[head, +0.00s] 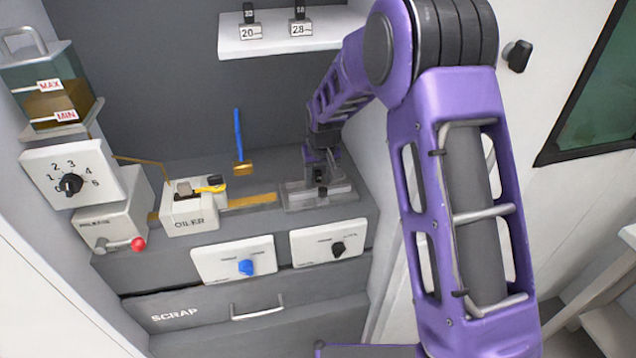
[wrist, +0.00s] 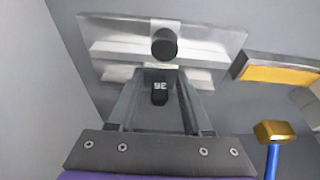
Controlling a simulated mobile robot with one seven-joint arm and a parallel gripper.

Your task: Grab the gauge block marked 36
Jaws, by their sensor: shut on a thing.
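A small black gauge block (wrist: 160,92) shows between my gripper's fingers in the wrist view. White digits on it appear upside down and read as 36. My gripper (wrist: 158,78) is shut on this block. In the head view my gripper (head: 319,168) points down just above the metal fixture (head: 340,196) on the right of the bench. The fingers and arm mostly hide the block there. I cannot tell whether the block touches the fixture.
Two dark blocks stand on the white shelf (head: 265,46) above tags 20 and 28. A blue-handled hammer (head: 239,145) is left of my gripper. The oiler (head: 190,212) stands further left. A black round post (wrist: 164,44) is close beyond my fingertips.

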